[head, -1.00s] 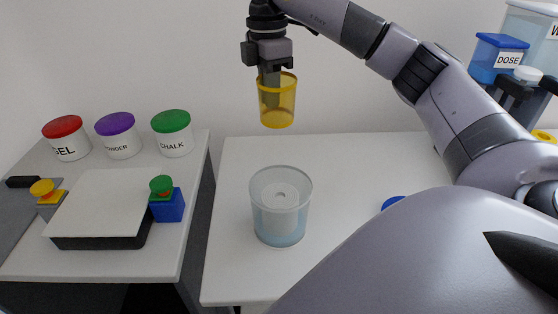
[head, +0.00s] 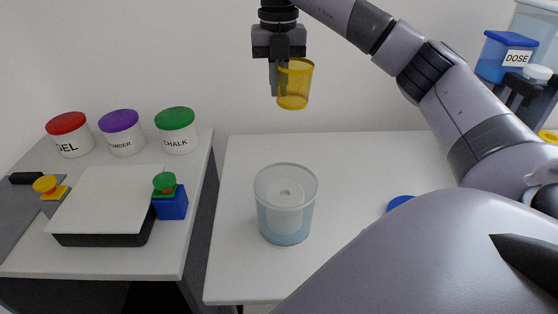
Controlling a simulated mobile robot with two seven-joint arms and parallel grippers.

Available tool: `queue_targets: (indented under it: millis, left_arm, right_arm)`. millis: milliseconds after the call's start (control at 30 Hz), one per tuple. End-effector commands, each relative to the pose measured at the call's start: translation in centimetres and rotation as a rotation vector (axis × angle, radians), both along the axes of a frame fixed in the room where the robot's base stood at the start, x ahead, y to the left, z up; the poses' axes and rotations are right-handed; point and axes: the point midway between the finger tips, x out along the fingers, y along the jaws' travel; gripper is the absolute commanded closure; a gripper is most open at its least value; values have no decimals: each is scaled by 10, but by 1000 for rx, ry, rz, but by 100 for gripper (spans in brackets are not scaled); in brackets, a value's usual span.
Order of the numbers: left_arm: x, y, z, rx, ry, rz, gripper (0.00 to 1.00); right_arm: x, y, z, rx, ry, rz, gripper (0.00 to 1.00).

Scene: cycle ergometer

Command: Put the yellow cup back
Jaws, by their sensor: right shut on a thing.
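The yellow cup (head: 295,86) is see-through and hangs in the air in the upper middle of the head view, slightly tilted. My right gripper (head: 279,80) points down and is shut on the cup's left wall near the rim. A large clear container (head: 286,207) with pale blue liquid and a whitish thing inside stands on the white table (head: 239,262) below. The cup is well above it and apart from it. My left gripper is not in view.
On the left table stand a gel jar (head: 70,136), a purple-lidded jar (head: 121,134), a chalk jar (head: 177,131), a flat white-topped box (head: 108,199) and a blue block with a green knob (head: 171,201). A blue dose box (head: 502,57) is at upper right. A blue disc (head: 400,202) lies partly hidden by my arm.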

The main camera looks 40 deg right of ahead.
Motion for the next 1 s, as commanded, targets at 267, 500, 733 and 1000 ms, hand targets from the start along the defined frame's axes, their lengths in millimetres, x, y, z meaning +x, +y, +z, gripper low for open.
queue_targets:
  millis: [267, 500, 733, 1000]
  left_arm:
    - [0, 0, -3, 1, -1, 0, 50]
    - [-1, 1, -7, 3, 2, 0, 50]
    - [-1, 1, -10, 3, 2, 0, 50]
    - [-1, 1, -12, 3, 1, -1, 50]
  right_arm:
    - [3, -6, 0, -5, -5, 339, 100]
    - [5, -12, 1, -13, -7, 623, 100]
    - [6, -17, 1, -20, -7, 890, 100]
    - [8, -23, 1, -30, -7, 1197, 100]
